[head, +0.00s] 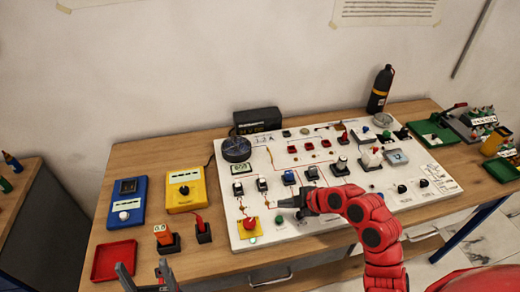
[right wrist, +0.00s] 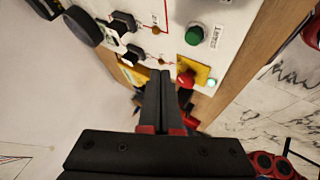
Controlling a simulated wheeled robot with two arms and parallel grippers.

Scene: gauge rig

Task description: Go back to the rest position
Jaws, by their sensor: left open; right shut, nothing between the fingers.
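My right gripper (head: 284,203) is shut and empty, over the front left part of the white panel (head: 330,222) in the head view. It is near the green button (head: 279,220) and to the right of the red button (head: 249,223) on its yellow plate. In the right wrist view its black fingers (right wrist: 164,82) are together, with the red button (right wrist: 186,78) and green button (right wrist: 194,36) just beyond. Whether it touches the panel I cannot tell. My left gripper (head: 143,272) is open and empty at the bottom edge of the head view, beside the red tray (head: 114,261).
A blue meter (head: 127,203) and a yellow meter (head: 186,189) lie left of the panel. A black box (head: 257,120) and a black bottle (head: 380,90) stand behind it. Green trays (head: 432,134) lie at the right.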

